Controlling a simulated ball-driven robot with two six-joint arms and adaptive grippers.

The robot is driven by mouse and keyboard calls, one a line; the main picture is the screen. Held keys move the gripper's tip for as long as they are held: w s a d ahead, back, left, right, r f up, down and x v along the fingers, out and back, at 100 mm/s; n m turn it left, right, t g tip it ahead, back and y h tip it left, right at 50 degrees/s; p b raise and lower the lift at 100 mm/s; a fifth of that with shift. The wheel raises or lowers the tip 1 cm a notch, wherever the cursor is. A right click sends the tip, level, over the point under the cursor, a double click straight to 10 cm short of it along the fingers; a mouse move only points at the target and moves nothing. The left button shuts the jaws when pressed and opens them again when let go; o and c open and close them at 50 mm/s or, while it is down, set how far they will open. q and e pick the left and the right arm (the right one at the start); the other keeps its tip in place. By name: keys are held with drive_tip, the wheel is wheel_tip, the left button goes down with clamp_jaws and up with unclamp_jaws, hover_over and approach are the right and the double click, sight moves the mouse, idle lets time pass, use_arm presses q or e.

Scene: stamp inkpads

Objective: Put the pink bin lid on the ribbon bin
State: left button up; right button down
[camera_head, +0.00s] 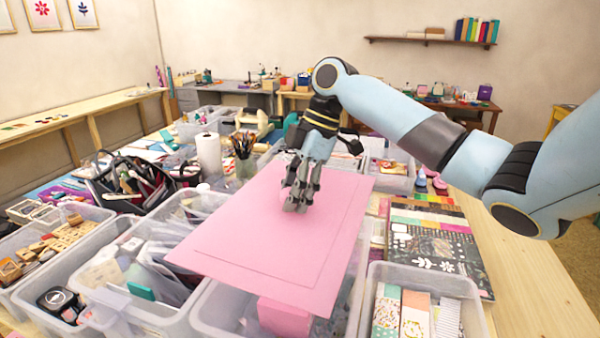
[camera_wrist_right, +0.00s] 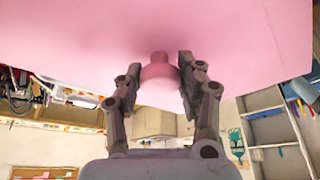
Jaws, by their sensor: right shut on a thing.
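The pink bin lid (camera_head: 265,235) is a flat rectangle. It is held above the clear bins in the middle of the table and spans more than one of them. My right gripper (camera_head: 297,203) points down onto its top. In the right wrist view the gripper (camera_wrist_right: 160,80) is shut on the lid's pink knob (camera_wrist_right: 157,68), a finger on each side. The lid (camera_wrist_right: 80,30) fills the top of that view. A clear bin (camera_head: 212,312) shows partly under the lid's near edge, with a pink block in it. Which bin is the ribbon bin I cannot tell. My left gripper is not in view.
Right of the lid, a clear bin (camera_head: 468,295) holds patterned boxes, and dark patterned sheets (camera_head: 440,250) lie behind it. Clear bins with stamps and packets stand at left. A paper roll (camera_head: 209,155) and a brush jar (camera_head: 245,165) stand behind. Bare wood is at right.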

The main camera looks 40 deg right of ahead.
sight(295, 218)
drive_tip(key=shift+s+a+r+n, duration=0.1)
drive_tip(key=shift+s+a+n, duration=0.1)
drive_tip(key=shift+s, duration=0.3)
drive_tip(key=shift+s+a+n, duration=0.1)
drive_tip(key=shift+s+a, duration=0.05)
drive_tip(key=shift+s, duration=0.3)
drive_tip(key=shift+s+a, duration=0.15)
drive_tip(key=shift+s, duration=0.15)
drive_tip(key=shift+f, duration=0.3)
drive_tip(key=shift+f+b, duration=0.6)
drive_tip(key=shift+f, duration=0.25)
wheel_tip(295, 218, down, 4)
drive_tip(key=b, duration=0.4)
drive_tip(key=shift+f, duration=0.25)
drive_tip(key=shift+f+b, duration=0.65)
drive_tip(key=shift+f, duration=0.25)
drive_tip(key=shift+p, duration=0.5)
drive_tip(key=shift+f, duration=0.55)
